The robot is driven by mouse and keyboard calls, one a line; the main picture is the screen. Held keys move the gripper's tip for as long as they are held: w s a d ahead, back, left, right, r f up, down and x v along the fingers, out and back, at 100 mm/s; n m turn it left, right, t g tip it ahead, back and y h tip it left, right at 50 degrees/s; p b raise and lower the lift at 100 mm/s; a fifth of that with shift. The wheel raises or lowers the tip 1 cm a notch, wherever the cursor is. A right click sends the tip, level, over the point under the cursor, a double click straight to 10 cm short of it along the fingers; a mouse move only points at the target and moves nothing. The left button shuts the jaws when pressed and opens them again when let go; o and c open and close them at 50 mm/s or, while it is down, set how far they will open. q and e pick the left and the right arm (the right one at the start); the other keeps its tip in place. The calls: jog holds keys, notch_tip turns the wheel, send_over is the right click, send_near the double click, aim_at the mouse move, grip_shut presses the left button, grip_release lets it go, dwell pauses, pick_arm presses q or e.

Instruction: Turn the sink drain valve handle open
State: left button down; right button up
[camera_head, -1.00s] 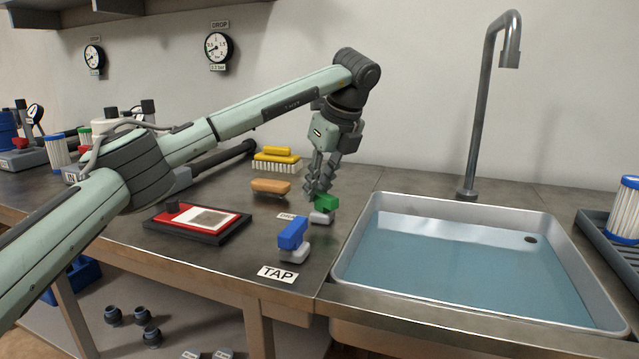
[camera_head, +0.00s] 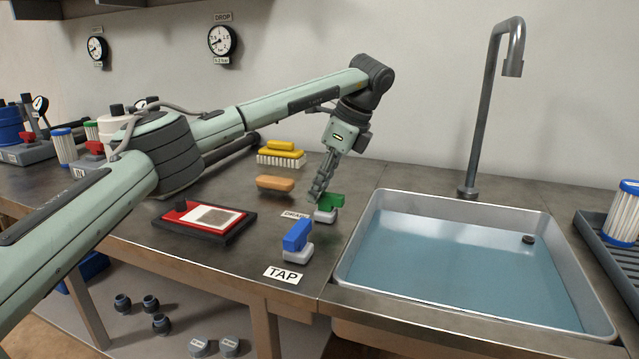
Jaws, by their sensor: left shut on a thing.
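The green drain valve handle (camera_head: 330,202) sits on a small light base beside the "DRAIN" label (camera_head: 295,214), left of the sink. My left gripper (camera_head: 316,197) reaches down to it from above, its fingers seen edge-on and shut on the handle's left end. The fingers hide part of the handle. The sink (camera_head: 352,237) holds blue water (camera_head: 450,255), with a small dark round drain piece (camera_head: 528,239) showing towards its right back. My right gripper is not in view.
A blue tap handle (camera_head: 298,235) stands just in front, by the "TAP" label (camera_head: 284,274). A red-and-black framed board (camera_head: 205,219), an orange sponge (camera_head: 275,183) and a yellow brush (camera_head: 282,156) lie to the left. The tall faucet (camera_head: 487,110) stands behind the sink.

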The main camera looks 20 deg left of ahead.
aim_at(341, 196)
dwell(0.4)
pick_arm(q)
jog(key=c, duration=1.4)
grip_release()
jog(key=v, duration=1.2)
jog(key=shift+a+r, duration=0.1)
